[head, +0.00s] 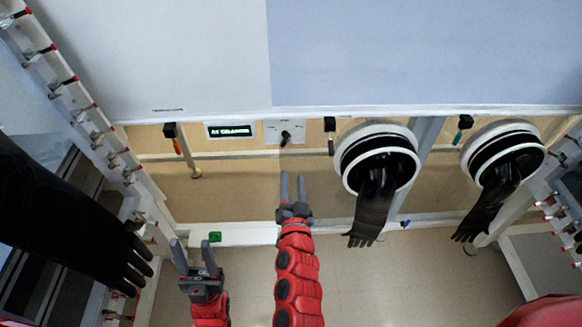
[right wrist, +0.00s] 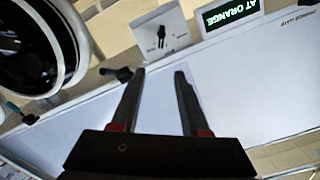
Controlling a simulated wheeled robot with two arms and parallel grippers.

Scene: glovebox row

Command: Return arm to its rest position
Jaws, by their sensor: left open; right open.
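My right gripper (head: 292,178) is open and empty, with its two grey fingers raised just below the switch panel in the head view. It also shows in the right wrist view (right wrist: 160,76), with nothing between the fingers. The panel's black knob (head: 285,138) appears clear of the fingertips, and it shows above them in the right wrist view (right wrist: 161,36). My left gripper (head: 192,246) is open and empty, lower and to the left of the right one. Both red arms come up from the bottom of the head view.
Two round glove ports (head: 347,163) (head: 468,160) with hanging black gloves stand to the right. Another black glove (head: 60,205) hangs at left.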

